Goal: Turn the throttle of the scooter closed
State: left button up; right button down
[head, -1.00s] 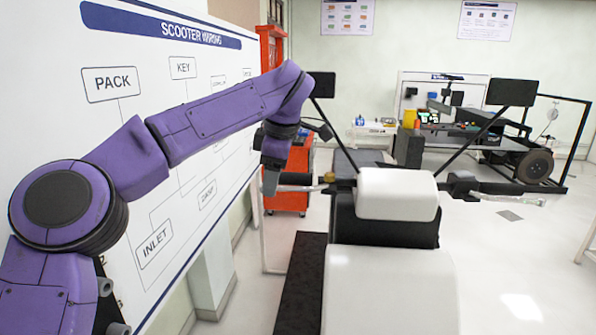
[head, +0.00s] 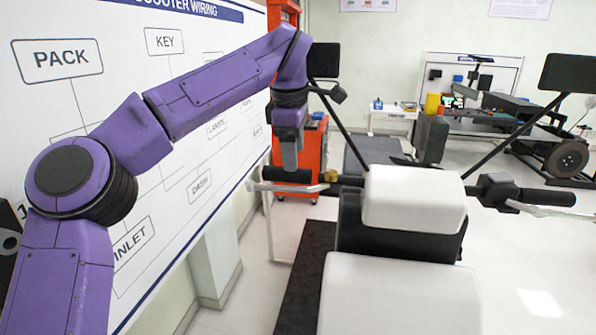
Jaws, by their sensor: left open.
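The scooter has a white body and seat (head: 400,290) in front of me, with a white front cover (head: 413,198). Its handlebar has a black left grip (head: 272,174), with a brass-coloured part (head: 331,176) at its inner end, and a black right grip (head: 547,197). I cannot tell from the picture which grip is the throttle. My left gripper (head: 289,163) points down at the left grip, its fingertips just at or above it. The gap between its fingers is hard to see, but it holds nothing visible. My right gripper is out of view.
A white wiring board (head: 190,140) stands close along my left arm. Mirrors (head: 325,60) (head: 568,73) rise on stalks from the handlebar. A thin silver lever (head: 300,187) runs by the left grip. An orange cabinet (head: 312,150) stands behind it.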

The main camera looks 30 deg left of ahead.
aim_at(295, 175)
pick_arm(q)
jog(key=x, duration=0.5)
jog(key=shift+w+a+f, duration=0.2)
jog(key=shift+w, duration=0.2)
jog(key=shift+w+f, duration=0.25)
jog(key=shift+s+d+r, duration=0.15)
jog(key=shift+s+r, duration=0.05)
jog(key=shift+s, duration=0.25)
jog(key=shift+w+f, duration=0.1)
jog(key=c, duration=1.1)
jog(key=shift+o, duration=0.3)
jog(key=shift+f+b, duration=0.25)
jog(key=shift+b, duration=0.35)
jog(key=t+b, duration=0.1)
jog(key=b, duration=0.2)
jog(key=t+y+b, duration=0.1)
jog(key=t+b, duration=0.1)
jog(key=b, duration=0.1)
jog(key=s+t+b, duration=0.1)
jog(key=b, duration=0.2)
jog(key=shift+d+f+t, duration=0.1)
jog(key=shift+f+t, duration=0.2)
jog(key=shift+f, duration=0.1)
jog(key=shift+r+t+y+b, duration=0.15)
jog(key=shift+t+y+b, duration=0.15)
jog(key=shift+t+b, duration=0.5)
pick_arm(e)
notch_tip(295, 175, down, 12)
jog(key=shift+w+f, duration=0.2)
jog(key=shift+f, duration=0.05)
